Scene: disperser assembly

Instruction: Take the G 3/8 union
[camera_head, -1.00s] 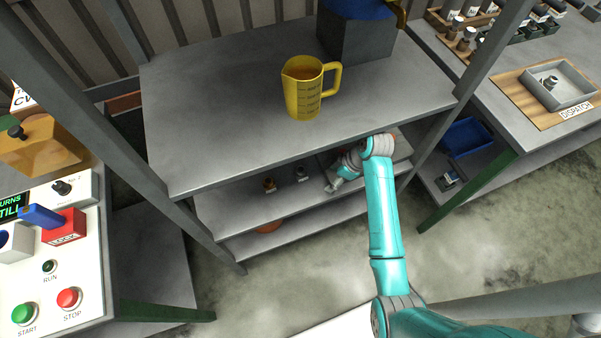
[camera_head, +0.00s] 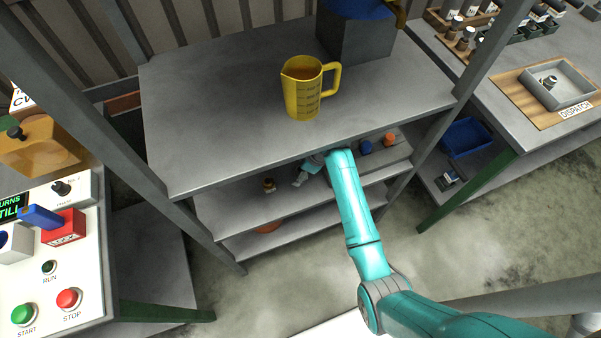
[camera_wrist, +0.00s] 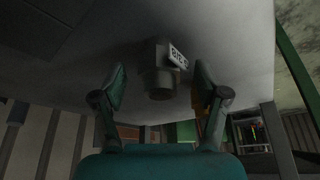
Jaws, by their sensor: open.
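The G 3/8 union (camera_wrist: 160,82) is a grey metal fitting with a small white label in the wrist view. It stands on a grey shelf surface that looks tilted over in this view. My gripper (camera_wrist: 161,92) is open, one finger on each side of the union, with a visible gap to both. In the head view my gripper (camera_head: 301,179) is on the middle shelf under the top board. The union cannot be made out there behind the gripper.
A brass-coloured fitting (camera_head: 269,185) stands just left of my gripper. Blue (camera_head: 365,147) and orange (camera_head: 389,139) parts sit to the right on the same shelf. The top board (camera_head: 220,120), with a yellow jug (camera_head: 302,90), hangs over this space. An orange thing (camera_head: 268,227) lies on the lowest shelf.

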